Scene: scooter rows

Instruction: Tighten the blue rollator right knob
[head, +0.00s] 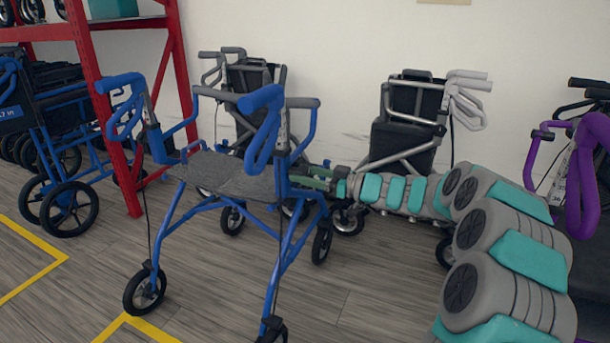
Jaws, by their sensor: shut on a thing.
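The blue rollator (222,172) stands upright in the middle of the head view, with blue handles, a grey seat and black wheels. My gripper (308,178) comes in from the right, at the picture-right upright of the rollator's frame, about level with the seat. It is shut on the right knob there, at the outer side of the post. The knob itself is hidden by the fingers and too small to make out. How tight it is cannot be seen.
A red shelf rack (103,100) and folded blue rollators (68,209) stand at the left. A grey walker (250,75) and a white-handled one (405,125) stand behind by the wall. A purple-handled rollator (583,175) is at the right. Yellow lines mark the floor.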

